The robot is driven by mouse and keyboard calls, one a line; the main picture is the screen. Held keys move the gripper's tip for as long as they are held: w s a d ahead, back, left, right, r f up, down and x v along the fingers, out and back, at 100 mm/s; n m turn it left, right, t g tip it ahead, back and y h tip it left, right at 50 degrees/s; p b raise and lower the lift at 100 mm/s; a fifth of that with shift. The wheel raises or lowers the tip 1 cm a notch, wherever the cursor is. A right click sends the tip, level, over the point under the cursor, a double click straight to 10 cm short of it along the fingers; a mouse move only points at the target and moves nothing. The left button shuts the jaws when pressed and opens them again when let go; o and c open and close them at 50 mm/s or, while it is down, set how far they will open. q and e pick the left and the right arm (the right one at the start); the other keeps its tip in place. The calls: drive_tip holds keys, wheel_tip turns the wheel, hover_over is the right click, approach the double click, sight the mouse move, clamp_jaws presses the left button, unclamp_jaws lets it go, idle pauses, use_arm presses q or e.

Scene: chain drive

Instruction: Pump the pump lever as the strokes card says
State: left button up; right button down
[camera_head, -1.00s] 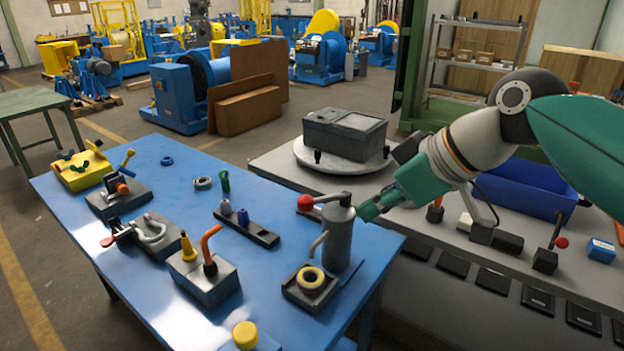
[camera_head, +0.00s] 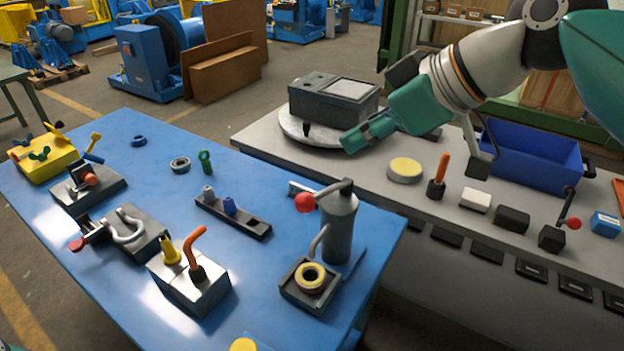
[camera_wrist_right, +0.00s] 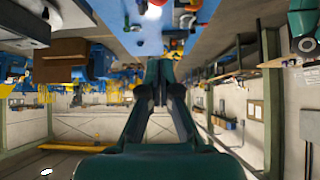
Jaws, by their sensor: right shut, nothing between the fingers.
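The pump is a dark grey upright cylinder (camera_head: 340,232) with a bent spout, near the right end of the blue table. Its pump lever (camera_head: 332,189) runs from the top to a red ball (camera_head: 305,202) on the left, sloping down toward the ball. My right gripper (camera_head: 352,142) is shut and empty. In the head view it shows above and beyond the pump, apart from the lever. Its closed fingers (camera_wrist_right: 160,75) also show in the right wrist view. My left gripper is out of view. I cannot make out a strokes card.
A tray with a yellow-rimmed ring (camera_head: 310,278) stands before the pump. A block with an orange bent handle (camera_head: 190,285) and a dark rail (camera_head: 233,215) lie left. The grey bench behind holds a box on a turntable (camera_head: 333,98) and a blue bin (camera_head: 530,155).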

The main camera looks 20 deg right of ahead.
hover_over(313, 201)
wheel_tip(313, 201, down, 7)
wheel_tip(313, 201, down, 3)
drive_tip(key=shift+f+p, duration=0.1)
drive_tip(key=shift+p, duration=0.3)
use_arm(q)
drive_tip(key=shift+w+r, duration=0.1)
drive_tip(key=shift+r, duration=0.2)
use_arm(e)
drive_tip(key=shift+f, duration=0.55)
